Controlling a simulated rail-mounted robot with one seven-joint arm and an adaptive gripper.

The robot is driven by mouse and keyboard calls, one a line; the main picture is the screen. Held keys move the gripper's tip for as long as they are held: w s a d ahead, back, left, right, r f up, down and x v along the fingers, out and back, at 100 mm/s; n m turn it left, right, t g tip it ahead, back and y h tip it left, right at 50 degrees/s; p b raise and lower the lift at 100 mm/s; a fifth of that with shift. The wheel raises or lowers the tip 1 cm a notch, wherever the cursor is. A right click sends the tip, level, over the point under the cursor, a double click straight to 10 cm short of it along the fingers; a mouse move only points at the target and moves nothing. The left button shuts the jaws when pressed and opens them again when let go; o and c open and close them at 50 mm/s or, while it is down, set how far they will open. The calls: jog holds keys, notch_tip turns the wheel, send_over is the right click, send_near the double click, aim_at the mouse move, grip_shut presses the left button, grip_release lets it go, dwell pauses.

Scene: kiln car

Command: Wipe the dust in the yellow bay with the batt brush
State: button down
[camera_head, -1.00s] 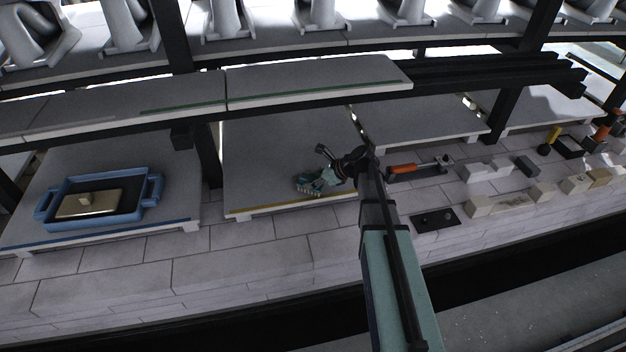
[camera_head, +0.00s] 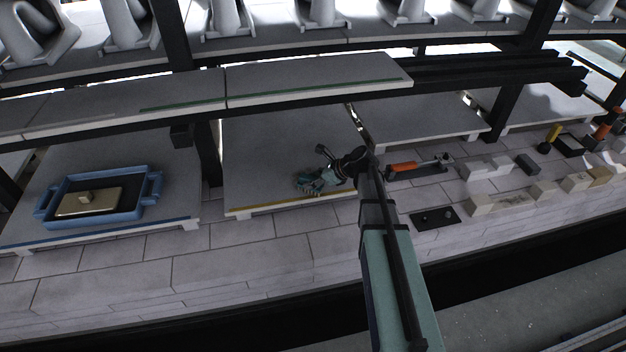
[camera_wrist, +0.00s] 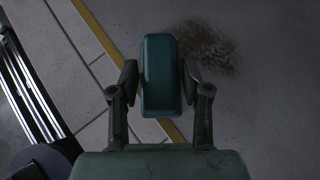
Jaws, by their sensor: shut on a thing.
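The yellow bay (camera_head: 275,140) is a grey slab with a yellow front edge (camera_head: 266,208), and that edge also shows in the wrist view (camera_wrist: 98,27). My gripper (camera_head: 309,184) is low over the front part of this slab. In the wrist view my gripper (camera_wrist: 160,88) is shut on a teal block-shaped thing, which looks like the batt brush (camera_wrist: 161,72). Its bristles are hidden in this view. A brownish speckled dust patch (camera_wrist: 207,47) lies on the slab just right of the brush. Whether the brush touches the slab cannot be told.
A blue tray (camera_head: 48,203) holding a flat pale block (camera_head: 88,202) stands in the bay to the left. A dark post (camera_head: 206,155) separates the bays. A shelf (camera_head: 320,80) runs above. Tools and several blocks lie at right, including an orange-handled tool (camera_head: 403,167).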

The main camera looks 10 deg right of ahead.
jog(key=shift+f, duration=0.25)
dwell(0.3)
jog(key=shift+w+p, duration=0.85)
jog(key=shift+w, duration=1.6)
jog(key=shift+w+p, duration=0.8)
jog(key=shift+w, duration=1.55)
jog(key=shift+w, duration=0.1)
jog(key=shift+w+p, duration=0.75)
jog(key=shift+w, duration=1.6)
jog(key=shift+s, duration=0.1)
